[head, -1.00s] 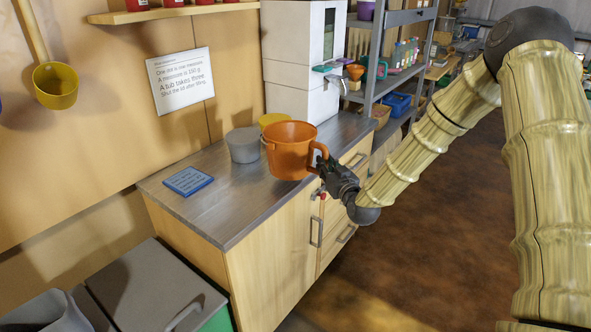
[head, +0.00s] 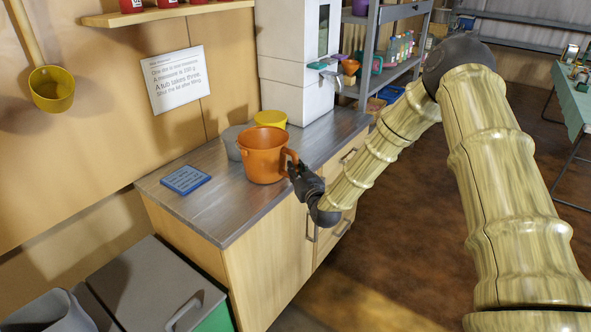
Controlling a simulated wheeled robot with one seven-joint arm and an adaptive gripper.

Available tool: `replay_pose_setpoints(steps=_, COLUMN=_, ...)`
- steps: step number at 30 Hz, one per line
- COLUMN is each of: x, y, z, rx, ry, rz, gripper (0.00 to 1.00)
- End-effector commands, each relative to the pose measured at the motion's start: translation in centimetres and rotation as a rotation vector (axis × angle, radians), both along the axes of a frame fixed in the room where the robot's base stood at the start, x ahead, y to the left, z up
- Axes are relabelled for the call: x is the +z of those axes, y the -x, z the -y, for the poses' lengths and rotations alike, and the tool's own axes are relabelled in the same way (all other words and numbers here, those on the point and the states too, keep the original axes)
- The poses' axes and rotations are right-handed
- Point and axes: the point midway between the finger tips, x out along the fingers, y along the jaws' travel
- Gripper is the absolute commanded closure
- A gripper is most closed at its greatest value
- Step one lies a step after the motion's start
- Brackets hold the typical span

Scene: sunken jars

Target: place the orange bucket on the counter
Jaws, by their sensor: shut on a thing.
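The orange bucket (head: 263,156) is upright over the front part of the grey counter (head: 222,205) in the head view. Its base appears to be at the counter top, but I cannot tell for sure whether it touches. My gripper (head: 297,172) is shut on the bucket's handle at its right side. The fingertips are partly hidden by the dark gripper body.
A grey tub (head: 233,141) and a yellow tub (head: 271,118) stand just behind the bucket. A blue tablet-like slab (head: 186,180) lies to the left on the counter. A white machine (head: 297,62) stands at the back. The counter's front left is clear.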

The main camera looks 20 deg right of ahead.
Motion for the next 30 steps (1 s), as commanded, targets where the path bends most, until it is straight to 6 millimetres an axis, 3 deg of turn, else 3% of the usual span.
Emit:
replay_pose_setpoints(steps=8, x=-0.3, y=0.0, z=-0.1, rx=0.001, ry=0.0, rz=0.001, gripper=1.0)
replay_pose_setpoints(steps=9, x=-0.4, y=0.0, z=0.0, rx=0.001, ry=0.0, rz=-0.001, gripper=0.8)
replay_pose_setpoints(steps=12, x=-0.4, y=0.0, z=0.0, rx=0.001, ry=0.0, rz=-0.001, gripper=0.62)
replay_pose_setpoints(steps=13, x=-0.4, y=0.0, z=0.0, rx=0.001, ry=0.0, rz=-0.001, gripper=0.6)
replay_pose_setpoints(steps=23, x=-0.3, y=0.2, z=0.0, rx=0.001, ry=0.0, rz=0.0, gripper=0.6)
replay_pose_setpoints(steps=30, x=-0.5, y=2.7, z=0.2, rx=0.002, ry=-0.001, rz=-0.001, gripper=0.6)
